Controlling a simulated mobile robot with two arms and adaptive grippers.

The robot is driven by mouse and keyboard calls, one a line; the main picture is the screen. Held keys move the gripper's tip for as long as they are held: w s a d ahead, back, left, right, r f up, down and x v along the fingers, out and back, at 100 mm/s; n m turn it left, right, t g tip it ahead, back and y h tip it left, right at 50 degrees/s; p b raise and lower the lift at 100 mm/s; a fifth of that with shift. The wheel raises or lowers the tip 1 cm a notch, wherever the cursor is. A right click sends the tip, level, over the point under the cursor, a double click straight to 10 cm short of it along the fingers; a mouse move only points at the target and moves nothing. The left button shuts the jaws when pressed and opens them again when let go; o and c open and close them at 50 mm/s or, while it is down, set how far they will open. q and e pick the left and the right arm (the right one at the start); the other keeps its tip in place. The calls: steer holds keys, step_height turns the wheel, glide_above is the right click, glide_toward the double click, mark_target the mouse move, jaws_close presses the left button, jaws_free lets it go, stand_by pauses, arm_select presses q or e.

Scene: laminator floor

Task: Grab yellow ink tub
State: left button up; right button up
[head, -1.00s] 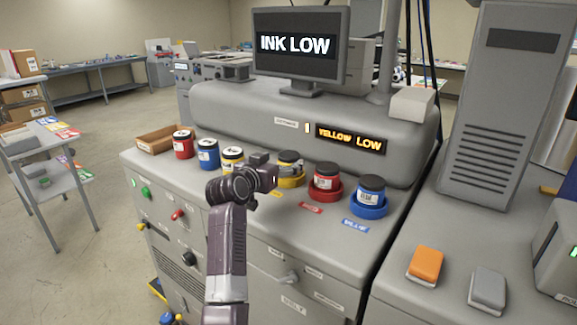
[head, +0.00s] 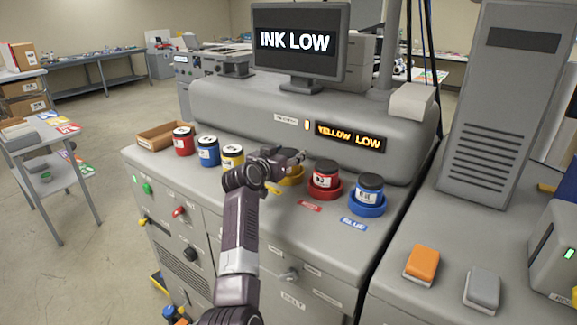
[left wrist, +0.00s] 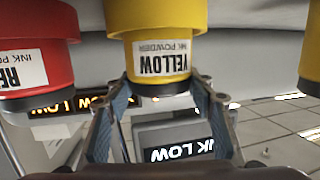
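A yellow ink tub with a black lid (left wrist: 158,62) sits in a yellow round holder (head: 293,180) on the machine top. In the head view my gripper mostly hides this tub. In the left wrist view, which is upside down, its label reads YELLOW. My left gripper (head: 292,160) is open, with one finger on each side of the tub's lid end (left wrist: 162,115). I cannot tell whether the fingers touch it. A second yellow tub (head: 232,157) stands to the left, without a holder. My right gripper is not in view.
A red tub (head: 325,174) and a blue tub (head: 370,188) sit in holders to the right. Loose red (head: 183,142) and blue (head: 208,152) tubs stand left, beside a cardboard tray (head: 158,136). The panel (head: 350,137) reads YELLOW LOW. Orange and grey blocks (head: 421,264) lie at right.

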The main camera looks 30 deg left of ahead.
arm_select(q)
steer(key=c, duration=0.7)
steer(key=shift+o, duration=0.2)
